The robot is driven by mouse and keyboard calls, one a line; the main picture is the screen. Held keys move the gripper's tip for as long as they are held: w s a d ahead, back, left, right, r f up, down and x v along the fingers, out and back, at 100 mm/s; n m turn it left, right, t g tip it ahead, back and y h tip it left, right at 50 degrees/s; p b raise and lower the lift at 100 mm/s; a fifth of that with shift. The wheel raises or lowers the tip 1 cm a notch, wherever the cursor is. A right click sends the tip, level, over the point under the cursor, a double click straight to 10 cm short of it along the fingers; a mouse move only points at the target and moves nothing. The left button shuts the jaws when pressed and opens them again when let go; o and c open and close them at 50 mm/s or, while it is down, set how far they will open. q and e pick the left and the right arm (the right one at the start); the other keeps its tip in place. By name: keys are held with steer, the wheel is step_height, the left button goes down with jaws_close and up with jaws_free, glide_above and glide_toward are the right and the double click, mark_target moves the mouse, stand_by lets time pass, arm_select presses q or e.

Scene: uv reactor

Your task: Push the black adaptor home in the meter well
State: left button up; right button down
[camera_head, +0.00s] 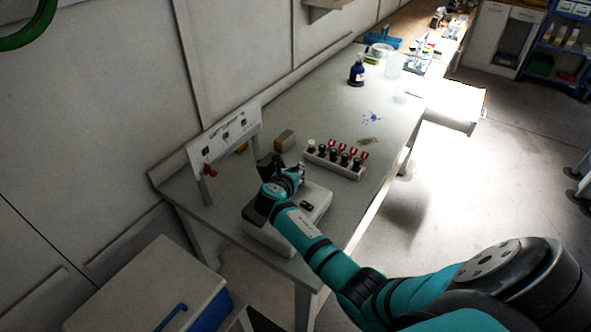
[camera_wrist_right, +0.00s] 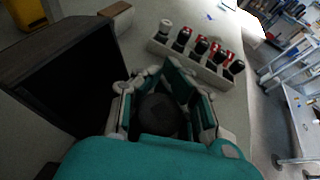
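The grey meter (camera_head: 262,236) stands at the near end of the bench, with a dark raised lid (camera_head: 266,162) behind my right gripper (camera_head: 288,182). In the right wrist view the large dark panel (camera_wrist_right: 62,85) fills the left side. There my right gripper (camera_wrist_right: 160,88) has its fingers on both sides of a dark round thing (camera_wrist_right: 158,118), seemingly the black adaptor. I cannot tell whether the fingers press on it or only surround it. The well and the adaptor's depth in it are hidden by the gripper. My left gripper is not in view.
A pale rack (camera_head: 340,168) with several black-capped and red-topped vials stands right of the meter. A brown block (camera_head: 284,140) and a white sign panel (camera_head: 225,138) are behind it.

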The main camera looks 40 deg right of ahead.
steer(key=c, duration=2)
jaws_free()
steer(key=shift+f, duration=0.4)
steer(key=shift+c, duration=0.2)
steer(key=o, duration=0.6)
steer(key=shift+f, duration=0.15)
steer(key=shift+o, duration=0.2)
steer(key=shift+s, duration=0.15)
steer(key=v, duration=1.2)
steer(key=shift+r, duration=0.2)
steer(key=shift+a+f, duration=0.1)
